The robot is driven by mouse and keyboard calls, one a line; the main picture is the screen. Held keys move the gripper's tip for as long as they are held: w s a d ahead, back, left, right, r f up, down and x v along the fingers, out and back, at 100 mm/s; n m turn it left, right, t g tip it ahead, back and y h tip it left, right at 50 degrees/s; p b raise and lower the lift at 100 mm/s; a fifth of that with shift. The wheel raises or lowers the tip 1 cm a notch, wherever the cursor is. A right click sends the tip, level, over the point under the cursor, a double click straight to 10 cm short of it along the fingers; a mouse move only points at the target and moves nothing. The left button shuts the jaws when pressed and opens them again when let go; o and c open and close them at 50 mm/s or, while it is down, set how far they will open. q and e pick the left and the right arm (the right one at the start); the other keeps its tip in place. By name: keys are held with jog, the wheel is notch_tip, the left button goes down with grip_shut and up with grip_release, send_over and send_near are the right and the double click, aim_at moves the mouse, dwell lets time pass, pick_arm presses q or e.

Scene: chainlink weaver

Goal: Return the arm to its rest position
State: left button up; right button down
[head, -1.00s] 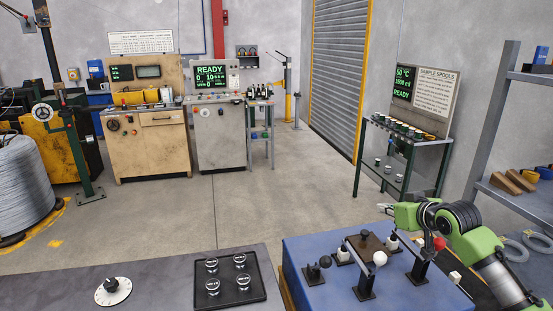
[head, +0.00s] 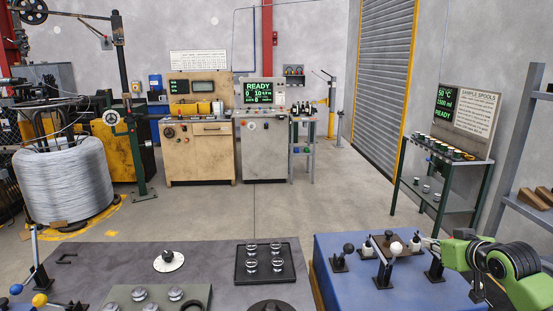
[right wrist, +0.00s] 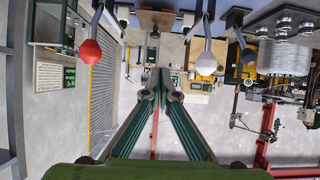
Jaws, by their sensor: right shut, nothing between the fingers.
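My right arm, green and black, comes in from the right in the head view over the blue bench (head: 335,285). My right gripper (head: 428,243) is shut and empty, just right of a lever with a white knob (head: 396,248). In the right wrist view the closed fingers (right wrist: 160,86) have nothing between them. They lie between the white-knobbed lever (right wrist: 206,62) and a lever with a red knob (right wrist: 90,54); contact with either is not visible. The red knob is hidden in the head view. My left gripper is not in view.
A lever with a black knob (head: 348,248) stands on the blue bench. A grey bench (head: 215,268) at left carries a black tray (head: 267,263), a dial (head: 168,261) and levers. A grey shelf rack (head: 511,150) stands right.

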jog(key=s+a+f+n+g, duration=0.1)
jog(key=s+a+f+g, duration=0.1)
jog(key=s+a+f, duration=0.7)
jog(key=s+a+f+n+g, duration=0.1)
jog(key=s+a+f+g, duration=0.2)
jog(key=s+a+f, duration=0.65)
jog(key=s+a+f+m+g, duration=0.15)
jog(key=s+f, duration=0.25)
jog(key=s, duration=0.8)
jog(key=s+f+g, duration=0.2)
jog(key=s+f, duration=0.1)
jog(key=s, duration=0.8)
notch_tip(320, 180, down, 30)
jog(key=s+f+g+b, duration=0.1)
jog(key=s+g+b, duration=0.1)
jog(key=s+b, duration=0.1)
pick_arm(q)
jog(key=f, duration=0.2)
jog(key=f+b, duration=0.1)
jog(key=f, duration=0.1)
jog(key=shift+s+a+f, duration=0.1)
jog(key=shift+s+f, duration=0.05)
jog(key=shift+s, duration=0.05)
pick_arm(e)
jog(key=s+d+f, duration=0.3)
jog(key=s+f, duration=1.2)
jog(key=shift+s+f+n+g+h, duration=0.2)
jog(key=shift+s+n+g+h, duration=0.15)
jog(key=shift+s+h, duration=0.05)
